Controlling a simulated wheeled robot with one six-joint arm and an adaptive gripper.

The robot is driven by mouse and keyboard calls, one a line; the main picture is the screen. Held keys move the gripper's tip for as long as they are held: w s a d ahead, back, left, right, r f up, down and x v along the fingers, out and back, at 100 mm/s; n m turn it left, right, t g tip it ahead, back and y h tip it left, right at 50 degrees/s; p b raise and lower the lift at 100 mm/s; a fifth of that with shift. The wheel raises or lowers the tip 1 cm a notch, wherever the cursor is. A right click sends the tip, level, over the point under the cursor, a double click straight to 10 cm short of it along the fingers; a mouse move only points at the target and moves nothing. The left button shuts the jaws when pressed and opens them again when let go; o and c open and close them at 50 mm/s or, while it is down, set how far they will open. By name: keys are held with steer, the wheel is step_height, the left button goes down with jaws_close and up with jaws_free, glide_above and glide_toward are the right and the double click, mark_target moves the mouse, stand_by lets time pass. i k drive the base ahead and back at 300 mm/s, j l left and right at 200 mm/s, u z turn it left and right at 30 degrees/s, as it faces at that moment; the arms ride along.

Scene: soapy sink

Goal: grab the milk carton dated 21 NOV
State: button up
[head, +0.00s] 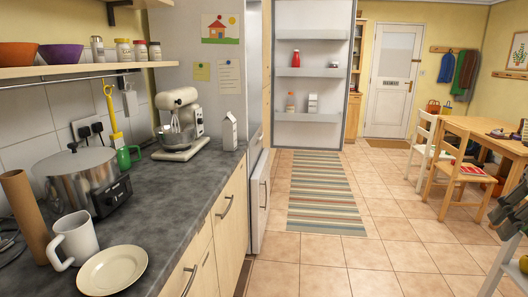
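A white gable-top carton (230,131) stands upright on the dark counter near its far end, beside the tall grey panel. A second, smaller white carton-like item (312,103) stands on a lower shelf of the tall shelf unit at the back. Dark marks show on it, but they are too small to read. I cannot read a date on either one. My gripper is not in view.
The counter (190,205) holds a mixer (180,120), a steel pot (78,180), a white mug (76,238), a plate (112,270) and a green mug (127,157). The tiled floor and striped rug (322,190) are clear. A table (480,125) and chairs stand right.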

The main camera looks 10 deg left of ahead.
mark_target(229, 124)
steer(key=i+l+u, duration=0.15)
steer(key=i+u, duration=0.3)
steer(key=i+l+u, duration=0.35)
steer(key=i+u, duration=0.15)
steer(key=i, duration=0.15)
steer(key=i+l+u, duration=0.9)
steer(key=l, duration=0.25)
steer(key=i+l+u, duration=0.15)
steer(key=l+u, duration=0.35)
steer(key=l, duration=0.2)
